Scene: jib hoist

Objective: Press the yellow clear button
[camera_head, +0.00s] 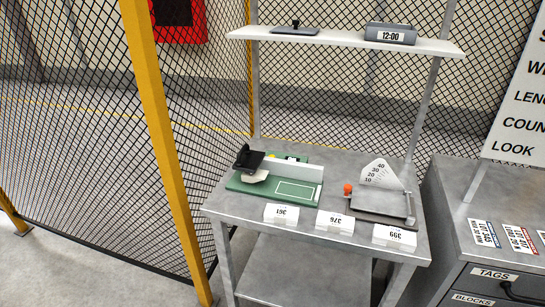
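A small yellow spot (272,156), perhaps the clear button, shows on the far part of a green device on the grey metal table. It is partly hidden behind a black angled part (248,158) and too small to make out clearly. The green base (297,190) carries a pale upright panel (300,170) and a white-outlined rectangle. Neither of my grippers is in view.
White blocks with numbers (335,222) line the table's front edge (300,228). A scale device with an orange knob (348,188) stands at right. A yellow post (160,120) and mesh fence stand left; a drawer cabinet (460,225) stands right.

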